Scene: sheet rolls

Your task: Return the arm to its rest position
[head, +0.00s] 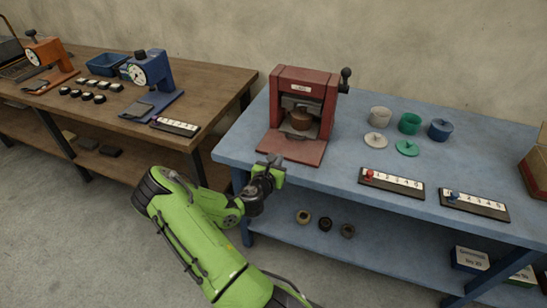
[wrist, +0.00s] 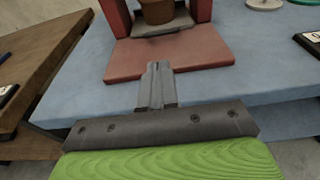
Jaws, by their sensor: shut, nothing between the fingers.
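My green arm reaches up from the bottom of the head view. My gripper (head: 272,160) is at the front left of the blue table, by the front edge of the red press's base plate. In the wrist view my gripper (wrist: 157,68) has its fingers together with nothing between them, and the red base plate lies beyond the tips. The red press (head: 303,95) stands upright on the blue table, with a brown round piece (head: 300,120) inside its opening. Whether the fingers touch the plate I cannot tell.
The blue table (head: 330,185) also holds cups, discs and two numbered strips (head: 391,184) to the right. A wooden table (head: 215,85) with blue and orange gauge stands is to the left. Small rings lie on the lower shelf. Grey floor (head: 100,230) is clear at left.

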